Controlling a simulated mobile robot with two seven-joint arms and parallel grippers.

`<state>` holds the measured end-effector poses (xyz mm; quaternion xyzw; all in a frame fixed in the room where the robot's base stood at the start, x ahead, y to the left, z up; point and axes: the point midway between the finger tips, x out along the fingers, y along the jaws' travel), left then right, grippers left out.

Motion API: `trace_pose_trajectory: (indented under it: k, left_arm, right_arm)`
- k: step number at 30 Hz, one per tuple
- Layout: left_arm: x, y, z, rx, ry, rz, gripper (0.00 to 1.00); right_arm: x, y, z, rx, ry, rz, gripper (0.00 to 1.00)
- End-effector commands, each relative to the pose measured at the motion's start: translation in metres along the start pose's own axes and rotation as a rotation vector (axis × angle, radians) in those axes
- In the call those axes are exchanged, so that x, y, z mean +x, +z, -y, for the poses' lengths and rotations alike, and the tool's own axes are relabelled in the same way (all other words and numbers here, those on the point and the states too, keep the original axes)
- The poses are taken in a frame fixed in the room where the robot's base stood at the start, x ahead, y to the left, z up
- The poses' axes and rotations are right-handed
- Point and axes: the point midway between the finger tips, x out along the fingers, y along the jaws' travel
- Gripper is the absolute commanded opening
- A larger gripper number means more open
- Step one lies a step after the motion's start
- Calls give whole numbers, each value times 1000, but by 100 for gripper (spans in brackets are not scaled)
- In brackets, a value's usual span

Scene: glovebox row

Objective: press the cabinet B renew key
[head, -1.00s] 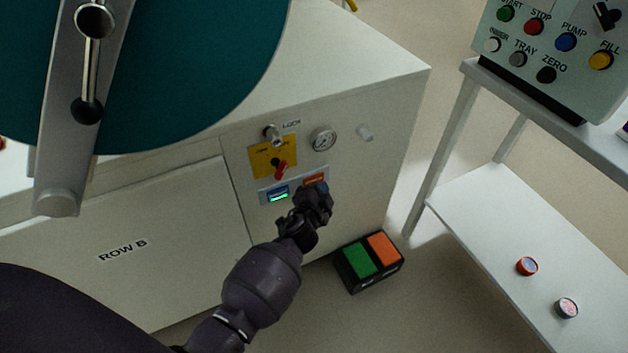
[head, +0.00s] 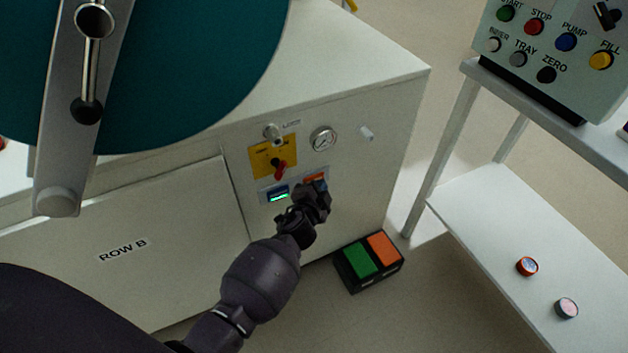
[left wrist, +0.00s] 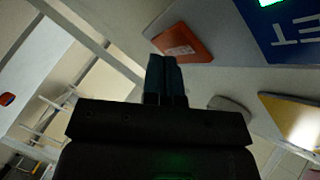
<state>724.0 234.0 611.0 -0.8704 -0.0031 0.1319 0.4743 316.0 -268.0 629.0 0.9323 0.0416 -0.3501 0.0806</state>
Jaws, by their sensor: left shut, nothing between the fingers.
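Cabinet ROW B (head: 350,210) has a small control panel on its front. An orange key (head: 315,178) sits at the panel's lower right, partly covered by my left gripper (head: 322,190). In the left wrist view the orange key (left wrist: 178,41) shows just beyond the shut fingertips (left wrist: 164,62); I cannot tell whether they touch it. A blue piece with a green light (head: 278,193) is left of the key. Its blue face (left wrist: 285,32) shows large white letters, cut off at the frame edge. I cannot read which part is marked renew. My right gripper is not in view.
A yellow plate with a red-handled switch (head: 278,168) and a gauge (head: 323,139) are above. A green-and-orange pedal box (head: 370,262) lies on the floor below. A white shelf stand (head: 500,220) with a button box (head: 555,60) stands at right.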

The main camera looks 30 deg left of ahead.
Motion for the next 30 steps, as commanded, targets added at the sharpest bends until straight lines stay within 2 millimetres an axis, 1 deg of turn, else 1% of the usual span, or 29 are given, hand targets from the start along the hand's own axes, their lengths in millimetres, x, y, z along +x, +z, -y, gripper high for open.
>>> trace_pose_trajectory:
  k: [11,19,30]
  left_arm:
    - [3,2,2,0,-1,0,0]
    - [2,2,2,0,0,0,0]
    - [-8,-5,-6,-1,1,0,0]
  right_arm:
    - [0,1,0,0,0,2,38]
    - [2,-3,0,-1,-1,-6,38]
    - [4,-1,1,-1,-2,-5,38]
